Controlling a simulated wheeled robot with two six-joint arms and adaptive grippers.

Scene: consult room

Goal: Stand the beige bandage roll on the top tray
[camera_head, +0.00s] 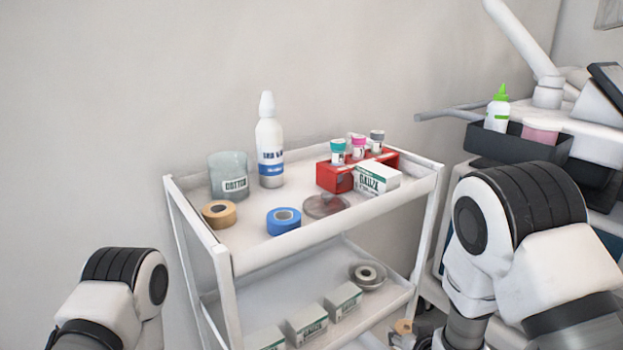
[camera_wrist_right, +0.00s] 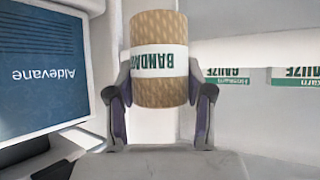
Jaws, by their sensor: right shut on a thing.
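The beige bandage roll (camera_wrist_right: 160,32) has a white band with green lettering. My right gripper (camera_wrist_right: 162,95) is shut on it, with one finger on each side, in the right wrist view. In the head view only a small beige part of the roll (camera_head: 403,327) shows at the bottom, beside my right arm and lower than the top tray. The top tray (camera_head: 250,222) is the upper white shelf of the cart. My left gripper is out of view; only part of my left arm shows at lower left.
The top tray carries a cotton jar (camera_head: 229,172), spray bottle (camera_head: 270,150), tan tape (camera_head: 219,213), blue tape (camera_head: 284,220), glass lid (camera_head: 326,206), red tube rack (camera_head: 335,178) and gauze box (camera_head: 378,178). The lower shelf (camera_head: 265,308) holds gauze boxes. A screen (camera_wrist_right: 45,85) stands left in the wrist view.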

